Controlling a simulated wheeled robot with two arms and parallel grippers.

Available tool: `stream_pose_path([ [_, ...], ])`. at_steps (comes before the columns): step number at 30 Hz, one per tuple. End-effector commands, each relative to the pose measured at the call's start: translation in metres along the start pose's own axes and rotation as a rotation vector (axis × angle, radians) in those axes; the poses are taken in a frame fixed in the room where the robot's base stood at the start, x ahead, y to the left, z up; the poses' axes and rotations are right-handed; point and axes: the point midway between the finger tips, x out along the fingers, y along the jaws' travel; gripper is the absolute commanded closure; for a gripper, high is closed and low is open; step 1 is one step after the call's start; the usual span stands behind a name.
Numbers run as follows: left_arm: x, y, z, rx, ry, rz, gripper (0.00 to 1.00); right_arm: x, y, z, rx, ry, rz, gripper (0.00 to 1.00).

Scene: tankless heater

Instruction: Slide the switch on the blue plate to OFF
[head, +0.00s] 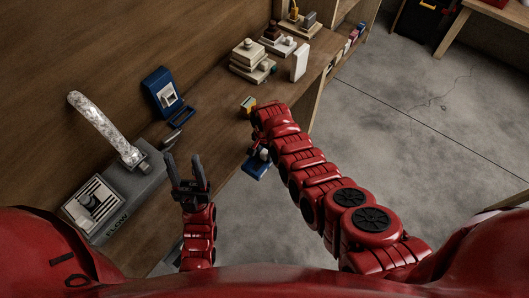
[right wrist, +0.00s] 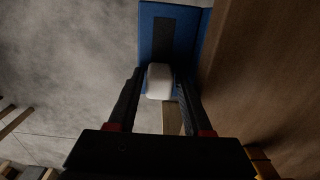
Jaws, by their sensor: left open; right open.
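The blue plate (right wrist: 150,12) is at the top middle of the right wrist view, with a dark slot (right wrist: 163,38) along it. A white switch knob (right wrist: 160,82) sits at the lower end of the slot. My right gripper (right wrist: 160,74) is open, with one finger on each side of the knob; I cannot tell whether they touch it. In the head view the plate (head: 257,166) shows at the bench's front edge, partly hidden by my right arm. No ON or OFF marking is readable. My left gripper (head: 185,160) is open and empty, left of the plate.
A grey box marked FLOW (head: 125,208) with a silver duct (head: 103,128) stands at the left. Another blue device (head: 163,92) is at the bench's back. Stacked blocks (head: 250,58) and a white block (head: 300,62) are further along. Open floor lies right.

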Motion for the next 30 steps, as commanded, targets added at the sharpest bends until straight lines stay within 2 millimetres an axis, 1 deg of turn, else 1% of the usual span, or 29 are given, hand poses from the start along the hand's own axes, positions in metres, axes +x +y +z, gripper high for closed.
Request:
stream_pose_path([
  [7,0.0000,0.0000,0.0000,0.000,0.000,0.000,0.50,0.0004,0.0003,0.0002,0.000,0.000,0.001,0.50],
  [11,0.0000,0.0000,0.0000,0.000,0.000,0.000,0.50,0.0003,0.0003,0.0001,0.000,-0.001,0.001,0.73],
  [12,0.0000,0.0000,0.0000,0.000,0.000,0.000,0.50,0.0003,0.0003,0.0001,0.000,0.000,0.001,0.81],
  [14,0.0000,0.0000,0.0000,0.000,0.000,0.000,0.50,0.0003,0.0003,0.0001,0.000,-0.001,0.001,0.91],
  [15,0.0000,0.0000,0.0000,0.000,0.000,0.000,0.50,0.0003,0.0003,0.0001,0.000,0.000,0.001,0.99],
  [16,0.0000,0.0000,0.0000,0.000,0.000,0.000,0.50,0.0002,0.0003,0.0001,0.000,-0.001,0.001,1.00],
  [30,0.0000,0.0000,0.0000,0.000,0.000,0.000,0.50,0.0001,0.0001,0.0001,0.000,-0.001,0.000,1.00],
])
